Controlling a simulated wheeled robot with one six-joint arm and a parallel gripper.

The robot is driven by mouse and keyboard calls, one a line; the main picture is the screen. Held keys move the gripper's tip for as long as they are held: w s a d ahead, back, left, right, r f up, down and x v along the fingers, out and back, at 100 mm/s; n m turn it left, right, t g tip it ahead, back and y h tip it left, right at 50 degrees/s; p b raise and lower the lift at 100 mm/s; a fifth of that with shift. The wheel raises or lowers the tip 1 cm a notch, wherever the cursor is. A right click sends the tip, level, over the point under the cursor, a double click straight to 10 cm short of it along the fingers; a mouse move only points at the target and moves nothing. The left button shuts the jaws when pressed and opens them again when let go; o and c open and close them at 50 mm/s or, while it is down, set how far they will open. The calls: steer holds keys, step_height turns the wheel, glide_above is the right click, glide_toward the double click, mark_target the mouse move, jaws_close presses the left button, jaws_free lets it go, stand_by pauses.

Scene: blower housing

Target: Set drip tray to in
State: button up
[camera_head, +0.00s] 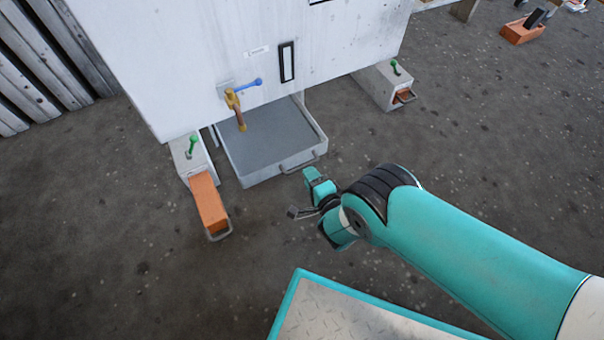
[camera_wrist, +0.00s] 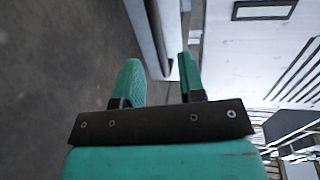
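The drip tray (camera_head: 265,143) is a shallow grey metal tray under the front of the white housing. It is pulled out, with much of its floor showing in the head view and its rear end hidden beneath the housing. A small bar handle (camera_head: 300,163) is on its front wall. My gripper (camera_head: 304,193) is in front of the tray, close to the handle. In the wrist view my gripper (camera_wrist: 160,75) has its two green fingers apart with nothing clearly held. A pale edge, probably the tray's front, lies beyond the fingers; contact cannot be told.
The white housing (camera_head: 190,55) has a brass tap (camera_head: 235,105) with a blue lever above the tray. Grey feet with green levers flank the tray; an orange block (camera_head: 208,203) sticks out of the left one. Floor in front is clear.

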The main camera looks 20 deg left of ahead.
mark_target(303, 166)
steer(key=b+x, duration=0.1)
steer(key=b, duration=0.1)
steer(key=b+x, duration=0.3)
steer(key=b, duration=0.1)
steer(key=shift+w+f, duration=0.15)
steer(key=shift+f, duration=0.2)
steer(key=shift+w+a+r+b, duration=0.2)
steer(key=shift+w+a+b, duration=0.1)
steer(key=shift+a+b, duration=0.2)
